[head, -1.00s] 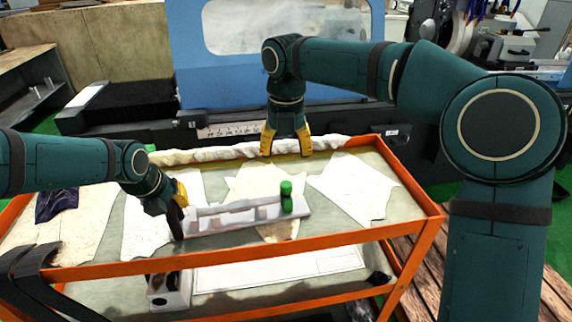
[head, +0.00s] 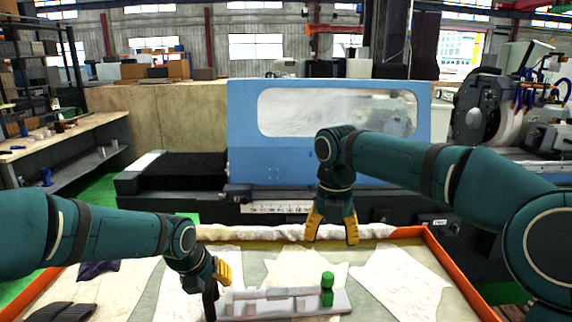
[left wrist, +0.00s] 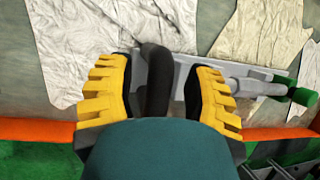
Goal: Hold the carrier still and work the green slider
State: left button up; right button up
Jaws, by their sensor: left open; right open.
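The pale grey carrier (head: 262,307) lies on the cart's top near the bottom of the head view. The green slider (head: 327,281) stands upright near its right end; in the left wrist view it shows at the right edge (left wrist: 302,96). A black handle (left wrist: 156,80) is at the carrier's left end. My left gripper (left wrist: 160,85) is open, with its yellow fingers on either side of the handle; I cannot tell whether they touch it. My right gripper (head: 332,238) is open and empty, pointing down behind the carrier, apart from the slider.
The cart has an orange rim (head: 455,272) and pale cloths (head: 398,280) spread on its top. A rolled cloth (head: 270,233) lies along the back rim. The blue grinder (head: 240,135) stands behind the cart. The space between my right gripper and the slider looks clear.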

pick_arm(q)
jog(key=v, duration=1.1)
jog(key=shift+s+r, duration=0.15)
jog(key=shift+r, duration=0.15)
